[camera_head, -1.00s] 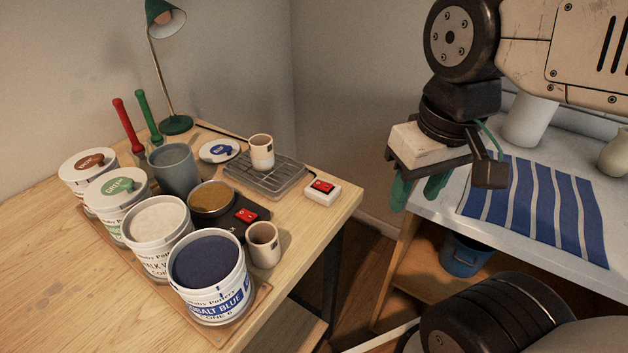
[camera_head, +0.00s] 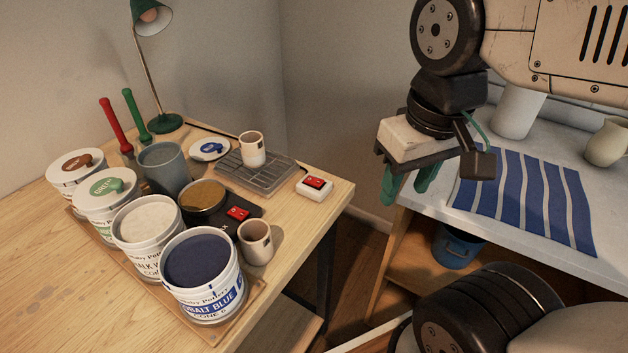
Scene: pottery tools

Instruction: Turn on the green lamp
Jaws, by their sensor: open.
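The green lamp (camera_head: 168,122) stands at the back of the wooden table, its shade tilted and partly cut off by the top edge of the view. Its bulb shows a dull reddish tone, and I see no clear glow. A white switch box with a red rocker (camera_head: 314,186) sits near the table's right edge, and a cord runs from behind it toward the back. A second red switch (camera_head: 238,213) is on a black base beside the brown-filled pot. My gripper (camera_head: 405,185), with green fingers, is open and empty, hanging to the right of the table, apart from both switches.
Several glaze tubs, such as the cobalt blue one (camera_head: 204,275), crowd the table's front. A beige cup (camera_head: 252,149) stands on a grey rack (camera_head: 266,172) left of the switch box. A white table with a striped cloth (camera_head: 528,203) is at right.

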